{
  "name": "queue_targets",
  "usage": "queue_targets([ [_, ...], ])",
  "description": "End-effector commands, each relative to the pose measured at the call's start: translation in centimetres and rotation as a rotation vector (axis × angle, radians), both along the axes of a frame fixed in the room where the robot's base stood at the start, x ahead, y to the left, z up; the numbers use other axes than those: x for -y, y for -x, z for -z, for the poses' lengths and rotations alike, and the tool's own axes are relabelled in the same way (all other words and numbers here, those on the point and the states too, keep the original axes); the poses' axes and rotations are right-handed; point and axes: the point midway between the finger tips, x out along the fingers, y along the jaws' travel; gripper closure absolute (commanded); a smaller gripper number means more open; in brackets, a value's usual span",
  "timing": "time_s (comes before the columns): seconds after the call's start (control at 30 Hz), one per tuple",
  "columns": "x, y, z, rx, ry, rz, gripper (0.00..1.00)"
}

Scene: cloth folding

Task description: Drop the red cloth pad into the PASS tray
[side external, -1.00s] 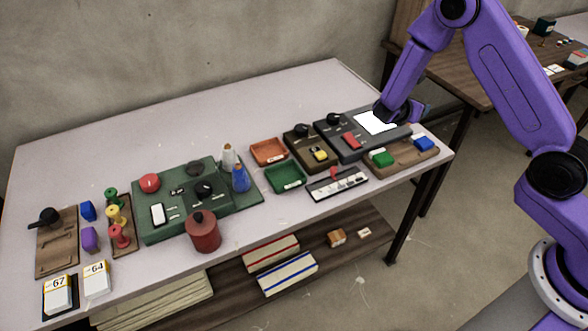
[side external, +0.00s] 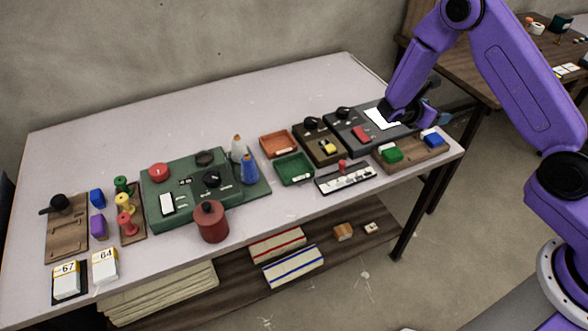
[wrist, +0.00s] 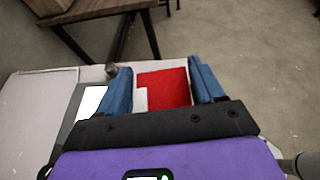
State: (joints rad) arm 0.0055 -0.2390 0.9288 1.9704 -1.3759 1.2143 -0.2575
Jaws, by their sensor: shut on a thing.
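My gripper (side external: 432,113) is low over the right end of the table, at the right edge of the dark device with the white panel. In the wrist view, the red cloth pad (wrist: 168,88), with a white patch at its lower left corner, lies between the two blue fingers of my gripper (wrist: 160,70), which is shut on it. The pad is hidden in the side view. A green tray (side external: 311,178) and an orange tray (side external: 264,152) stand mid-table, to the left of my gripper. Their labels are too small to read, so I cannot tell which says PASS.
The dark device with a white panel (side external: 381,118) and a brown device (side external: 322,150) stand between my gripper and the trays. A wooden board with green and blue blocks (side external: 415,154) lies in front. A green console (side external: 190,190) is further left. The table's back is clear.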

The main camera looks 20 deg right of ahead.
Motion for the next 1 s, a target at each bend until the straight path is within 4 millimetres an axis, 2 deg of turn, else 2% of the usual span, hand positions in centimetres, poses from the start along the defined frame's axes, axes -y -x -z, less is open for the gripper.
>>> queue_targets([
  [0.27,-1.3,5.4,2.5,0.0,0.0,0.411,0.66],
  [0.47,-3.9,8.9,4.1,-0.001,0.001,0.721,0.66],
  [0.7,-8.5,11.8,5.7,-0.002,0.001,1.108,0.66],
  [1.0,-15.7,13.0,7.1,-0.001,0.001,1.599,0.66],
])
